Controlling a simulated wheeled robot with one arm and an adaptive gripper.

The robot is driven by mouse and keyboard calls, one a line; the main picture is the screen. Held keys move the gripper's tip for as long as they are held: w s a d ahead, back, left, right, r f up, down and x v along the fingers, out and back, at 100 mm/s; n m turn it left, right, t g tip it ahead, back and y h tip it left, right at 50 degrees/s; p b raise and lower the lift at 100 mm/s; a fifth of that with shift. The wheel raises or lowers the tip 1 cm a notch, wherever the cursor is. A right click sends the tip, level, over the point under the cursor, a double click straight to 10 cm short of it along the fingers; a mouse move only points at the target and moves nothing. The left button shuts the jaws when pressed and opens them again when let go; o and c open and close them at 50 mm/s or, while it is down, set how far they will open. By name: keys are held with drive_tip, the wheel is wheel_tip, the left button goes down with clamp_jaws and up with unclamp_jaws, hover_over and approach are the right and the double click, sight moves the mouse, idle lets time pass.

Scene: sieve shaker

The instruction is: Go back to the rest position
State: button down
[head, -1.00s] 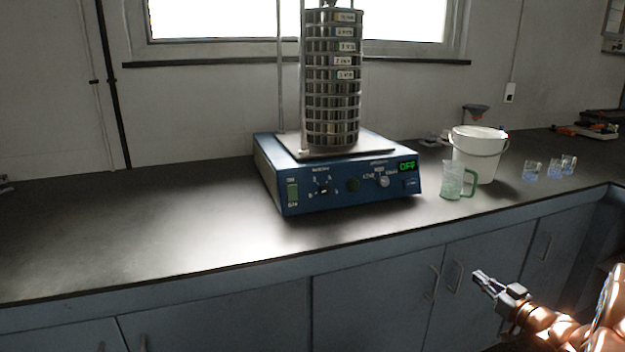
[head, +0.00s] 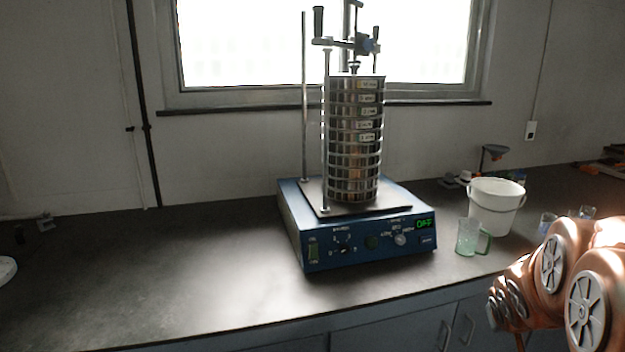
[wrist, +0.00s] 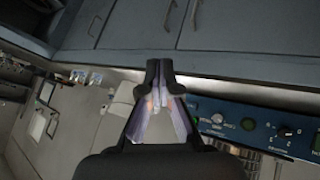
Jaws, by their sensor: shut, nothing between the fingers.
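My gripper (wrist: 158,72) shows in the wrist view with its fingertips together and nothing between them. It points toward the blue-grey cabinet fronts, apart from the bench things. In the head view my copper-coloured arm is folded at the lower right, and the gripper itself is not visible there. The sieve shaker (head: 365,245) stands on the bench with its display reading OFF. A tall stack of metal sieves (head: 354,140) stands upright on its plate, under a clamp bar (head: 345,43). The shaker's blue panel also shows in the wrist view (wrist: 255,122).
A white bucket (head: 495,208) and a green-handled glass jug (head: 468,238) stand right of the shaker. Small beakers (head: 547,222) are partly behind my arm. Cabinets (head: 400,330) are below the bench edge.

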drive_tip(key=s+a+r+g+y+p, duration=0.1)
drive_tip(key=s+a+r+g+p, duration=0.1)
drive_tip(key=s+a, duration=0.5)
drive_tip(key=s+a+r+g+y+p, duration=0.2)
drive_tip(key=s+a, duration=0.6)
drive_tip(key=s, duration=0.5)
drive_tip(key=s+a+r+n+g+y+p, duration=0.1)
drive_tip(key=s+a+r+g+p, duration=0.3)
drive_tip(key=s, duration=0.6)
drive_tip(key=a+r+p, duration=0.1)
drive_tip(key=a+r, duration=0.1)
drive_tip(key=a, duration=0.1)
drive_tip(key=shift+s+a+r, duration=0.15)
drive_tip(key=shift+a, duration=0.1)
